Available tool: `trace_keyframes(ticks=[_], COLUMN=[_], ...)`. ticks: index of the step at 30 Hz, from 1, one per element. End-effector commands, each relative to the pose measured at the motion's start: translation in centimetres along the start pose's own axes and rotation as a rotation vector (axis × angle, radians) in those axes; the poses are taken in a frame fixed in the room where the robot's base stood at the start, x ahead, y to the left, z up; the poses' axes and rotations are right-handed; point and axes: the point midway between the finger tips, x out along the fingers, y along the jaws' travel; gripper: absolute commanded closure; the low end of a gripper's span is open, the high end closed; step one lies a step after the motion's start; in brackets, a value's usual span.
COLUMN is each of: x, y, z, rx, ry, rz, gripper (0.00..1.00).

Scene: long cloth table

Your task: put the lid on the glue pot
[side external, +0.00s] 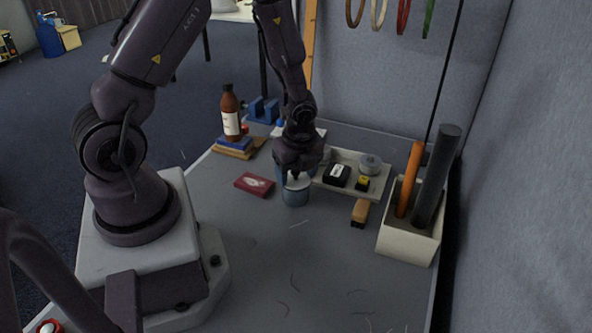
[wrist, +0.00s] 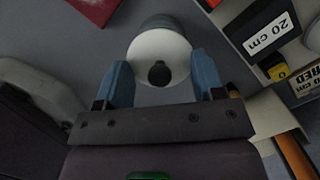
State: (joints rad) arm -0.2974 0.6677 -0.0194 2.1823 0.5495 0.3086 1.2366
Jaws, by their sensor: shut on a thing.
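The glue pot (side external: 295,197) is a grey-blue cylinder standing on the table below my gripper. The lid (wrist: 143,53) is a white disc with a dark knob (wrist: 159,73). The pot's grey-blue wall (wrist: 166,21) shows just beyond the lid. In the side view the white lid (side external: 298,184) is at the pot's top, partly hidden by my gripper (side external: 296,176). I cannot tell whether it is seated or slightly above.
A red box (side external: 254,184) lies left of the pot. A shallow tray (side external: 378,184) with small labelled items is to the right, with a brown-handled block (side external: 360,212) before it. A bin (side external: 409,240) holds two rods. The front table is mostly clear.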

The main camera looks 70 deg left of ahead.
Motion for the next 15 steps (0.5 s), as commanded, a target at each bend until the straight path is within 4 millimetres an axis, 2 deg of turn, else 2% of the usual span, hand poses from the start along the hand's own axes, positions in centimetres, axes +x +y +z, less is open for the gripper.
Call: trace_keyframes(ticks=[6, 7, 10, 15], x=[0.00, 0.00, 0.00, 0.00], y=[0.01, 0.01, 0.01, 0.01], z=[0.01, 0.01, 0.01, 0.01], rx=[-0.001, -0.001, -0.001, -0.001], ry=[0.000, 0.000, 0.000, 0.000], rz=[0.000, 0.000, 0.000, 0.000], gripper=[0.60, 0.31, 0.08, 0.08])
